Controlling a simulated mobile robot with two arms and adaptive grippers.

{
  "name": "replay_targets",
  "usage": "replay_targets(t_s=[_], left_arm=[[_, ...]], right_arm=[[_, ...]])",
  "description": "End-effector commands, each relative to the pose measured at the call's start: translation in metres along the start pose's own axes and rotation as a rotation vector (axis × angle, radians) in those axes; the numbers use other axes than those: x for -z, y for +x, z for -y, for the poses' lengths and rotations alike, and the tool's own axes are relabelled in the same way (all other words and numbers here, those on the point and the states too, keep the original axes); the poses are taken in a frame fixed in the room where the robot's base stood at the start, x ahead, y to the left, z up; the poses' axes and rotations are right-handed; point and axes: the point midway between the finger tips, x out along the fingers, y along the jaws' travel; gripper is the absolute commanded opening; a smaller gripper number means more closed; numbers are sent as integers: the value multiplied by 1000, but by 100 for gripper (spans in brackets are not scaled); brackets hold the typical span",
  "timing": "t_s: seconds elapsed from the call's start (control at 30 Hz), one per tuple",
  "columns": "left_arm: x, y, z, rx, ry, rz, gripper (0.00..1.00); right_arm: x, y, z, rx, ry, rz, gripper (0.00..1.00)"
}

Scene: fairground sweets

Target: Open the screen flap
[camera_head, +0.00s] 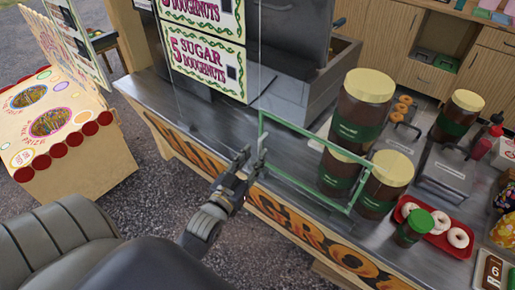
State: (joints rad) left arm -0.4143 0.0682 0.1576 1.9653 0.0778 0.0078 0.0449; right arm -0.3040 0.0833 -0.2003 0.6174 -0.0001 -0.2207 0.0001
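The screen flap (318,137) is a clear panel in a thin green frame, standing at the front edge of the metal counter, right of centre. Large brown jars with cream lids (369,86) show behind and through it. My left gripper (254,154) is at the flap's left end, in front of the counter. Its two fingers are apart, with a gap between them, and one lies close to the green upright; I cannot tell if it touches. Nothing is visibly held. My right gripper is out of view.
The metal counter (205,122) runs across the middle. A red tray (440,240) with doughnuts and a green-lidded cup (414,228) stand right of the flap. A price sign (207,65) stands behind. A prize stall (62,130) is at left, with open ground between.

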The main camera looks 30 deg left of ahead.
Motion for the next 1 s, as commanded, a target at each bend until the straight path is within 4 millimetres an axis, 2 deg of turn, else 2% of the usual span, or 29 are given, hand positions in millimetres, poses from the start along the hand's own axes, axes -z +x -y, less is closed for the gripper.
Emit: replay_targets(t_s=[0.1,0.23,0.6,0.63,0.7,0.77,1.0], left_arm=[[2,17,0,0,0,0,30],[1,28,0,0,0,0,30],[0,34,0,-1,0,1,30],[0,34,0,-1,0,1,27],[0,34,0,-1,0,1,12],[0,33,0,-1,0,1,0],[0,33,0,0,0,1,0]], right_arm=[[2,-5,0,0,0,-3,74],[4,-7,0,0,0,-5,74],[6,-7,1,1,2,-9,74],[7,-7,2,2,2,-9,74],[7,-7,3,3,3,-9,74],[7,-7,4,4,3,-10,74],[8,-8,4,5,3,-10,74]])
